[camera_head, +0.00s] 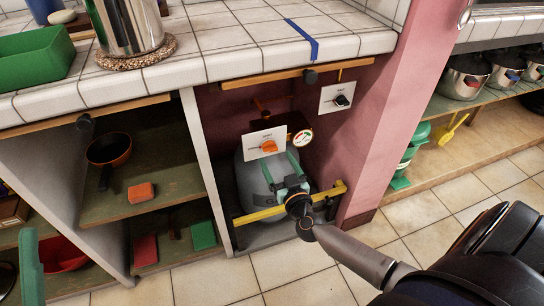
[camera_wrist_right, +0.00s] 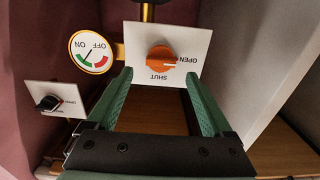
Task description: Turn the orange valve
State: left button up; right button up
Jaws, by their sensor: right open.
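The orange valve (camera_head: 269,146) is a small knob on a white plate (camera_head: 254,141) inside the open cabinet bay, above a grey tank (camera_head: 250,190). It also shows in the right wrist view (camera_wrist_right: 160,59), where a light mark on it points toward the word OPEN. My right gripper (camera_head: 281,164) is open in front of the plate. In the right wrist view its green fingers (camera_wrist_right: 160,84) are spread wider than the knob, which shows between and beyond the tips. Contact cannot be told. A green piece, apparently my left gripper (camera_head: 30,262), shows at the left edge.
A round gauge (camera_head: 302,137) is right of the plate, and a second plate with a black knob (camera_head: 342,101) is further right. A yellow bar (camera_head: 262,214) crosses low before the tank. The white divider (camera_head: 207,165) and pink pillar (camera_head: 385,110) bound the bay.

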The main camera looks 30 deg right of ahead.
aim_at(271, 150)
jog(key=shift+b+x, duration=0.6)
jog(key=shift+x, duration=1.55)
jog(key=shift+a, duration=0.1)
grip_shut()
